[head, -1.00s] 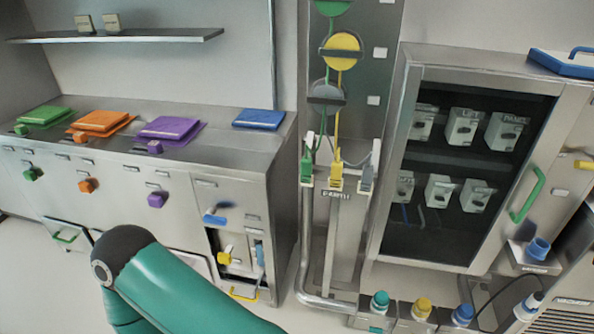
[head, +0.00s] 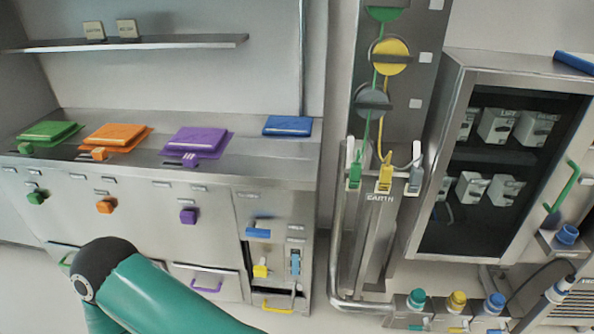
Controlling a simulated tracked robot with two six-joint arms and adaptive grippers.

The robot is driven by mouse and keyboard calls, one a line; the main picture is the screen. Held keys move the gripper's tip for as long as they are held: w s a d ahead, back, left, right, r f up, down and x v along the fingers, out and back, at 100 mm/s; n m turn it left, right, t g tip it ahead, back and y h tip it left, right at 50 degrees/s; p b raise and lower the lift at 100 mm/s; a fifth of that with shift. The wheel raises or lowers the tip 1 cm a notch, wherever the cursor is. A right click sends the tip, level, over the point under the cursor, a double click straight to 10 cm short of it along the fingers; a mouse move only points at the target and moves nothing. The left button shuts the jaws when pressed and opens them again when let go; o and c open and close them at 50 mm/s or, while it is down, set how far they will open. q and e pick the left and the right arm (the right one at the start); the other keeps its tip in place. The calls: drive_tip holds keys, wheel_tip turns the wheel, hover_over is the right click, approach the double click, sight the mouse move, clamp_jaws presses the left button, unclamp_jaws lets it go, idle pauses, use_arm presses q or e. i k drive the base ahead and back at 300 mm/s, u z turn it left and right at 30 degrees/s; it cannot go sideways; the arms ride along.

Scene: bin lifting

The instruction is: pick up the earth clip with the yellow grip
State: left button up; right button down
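The earth clip with the yellow grip (head: 385,178) hangs in the middle of a row of three clips on the metal stand labelled EARTH. A green clip (head: 355,175) is on its left and a grey clip (head: 416,179) on its right. A yellow cable runs up from it towards the yellow reel (head: 390,57) on the panel above. A teal arm link of mine crosses the lower left, but neither gripper is in view, and nothing is touching the clip.
A glass-fronted cabinet (head: 437,240) with an open-looking dark interior stands to the right of the stand. A steel counter (head: 280,160) with coloured folded pads stands to the left. Green, yellow and blue plugs (head: 456,301) sit low in front. A metal pipe (head: 335,250) runs beside the stand.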

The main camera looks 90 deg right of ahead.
sight(387, 170)
drive_tip(key=u, duration=0.35)
drive_tip(key=i, duration=0.2)
drive_tip(key=z, duration=2.65)
drive_tip(key=i, duration=0.2)
drive_tip(key=z, duration=1.65)
drive_tip(key=k, duration=0.4)
drive_tip(key=z, duration=0.45)
drive_tip(key=i, duration=1.8)
drive_tip(key=u, duration=0.4)
